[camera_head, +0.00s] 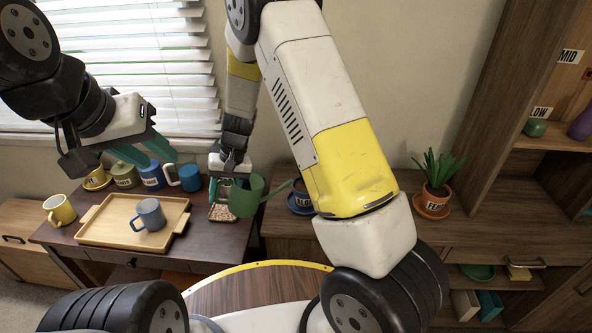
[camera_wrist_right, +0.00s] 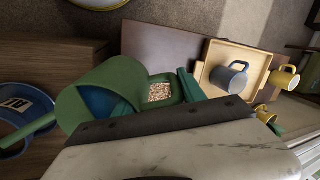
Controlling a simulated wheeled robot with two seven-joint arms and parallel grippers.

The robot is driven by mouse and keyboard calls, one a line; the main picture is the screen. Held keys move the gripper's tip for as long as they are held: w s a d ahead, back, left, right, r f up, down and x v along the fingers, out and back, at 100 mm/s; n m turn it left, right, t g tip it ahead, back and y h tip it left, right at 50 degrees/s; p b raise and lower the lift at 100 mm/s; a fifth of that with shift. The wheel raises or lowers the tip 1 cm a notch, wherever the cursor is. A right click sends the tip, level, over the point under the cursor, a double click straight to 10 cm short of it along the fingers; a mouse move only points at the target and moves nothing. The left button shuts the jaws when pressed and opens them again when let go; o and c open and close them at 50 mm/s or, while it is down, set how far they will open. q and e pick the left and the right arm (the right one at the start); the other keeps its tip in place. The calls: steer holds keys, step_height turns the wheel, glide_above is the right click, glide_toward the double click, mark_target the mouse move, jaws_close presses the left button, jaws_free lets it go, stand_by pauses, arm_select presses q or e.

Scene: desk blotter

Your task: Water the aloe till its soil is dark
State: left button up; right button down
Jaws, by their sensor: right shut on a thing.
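My right gripper (camera_head: 228,181) is shut on the green watering can (camera_head: 246,197), which also fills the left of the right wrist view (camera_wrist_right: 100,90) with blue water showing inside. Its spout points right in the head view, toward a blue pot (camera_head: 300,207) partly hidden by my right arm. This pot also shows in the wrist view (camera_wrist_right: 35,105), its label only partly readable. A spiky green plant (camera_head: 437,168) stands in an orange labelled pot (camera_head: 433,204) at right. I cannot tell from the labels which pot is the aloe's. My left gripper (camera_head: 143,154) is open and empty above the mugs.
A wooden tray (camera_head: 100,228) holds a grey-blue mug (camera_head: 150,214) on the dark desk. A yellow mug (camera_head: 59,210) and several labelled mugs stand around it. A green-rimmed dish of speckled pebbles (camera_head: 221,212) sits under the right gripper. A shelf unit (camera_head: 495,110) rises at right.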

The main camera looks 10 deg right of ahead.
mark_target(220, 203)
steer(key=shift+d+r+y, duration=0.3)
steer(key=shift+r, duration=0.3)
steer(key=shift+d+r+y, duration=0.25)
steer(key=shift+r+y, duration=0.05)
steer(key=shift+r, duration=0.25)
stand_by(1.2)
steer(key=a+f+h, duration=0.1)
steer(key=f, duration=0.1)
steer(key=a+f+h, duration=0.1)
steer(key=f, duration=0.1)
steer(key=f+h, duration=0.1)
steer(key=f, duration=0.1)
steer(key=shift+s+a, duration=0.15)
steer(key=shift+a, duration=0.25)
steer(key=shift+d+f+h, duration=0.1)
steer(key=shift+f+h, duration=0.1)
steer(key=shift+h, duration=0.1)
steer(key=shift+a+f+h, duration=0.2)
steer(key=shift+f+h, duration=0.1)
steer(key=shift+f, duration=0.3)
steer(key=shift+a+f+h, duration=0.15)
steer(key=shift+f+h, duration=0.15)
steer(key=shift+f, duration=0.25)
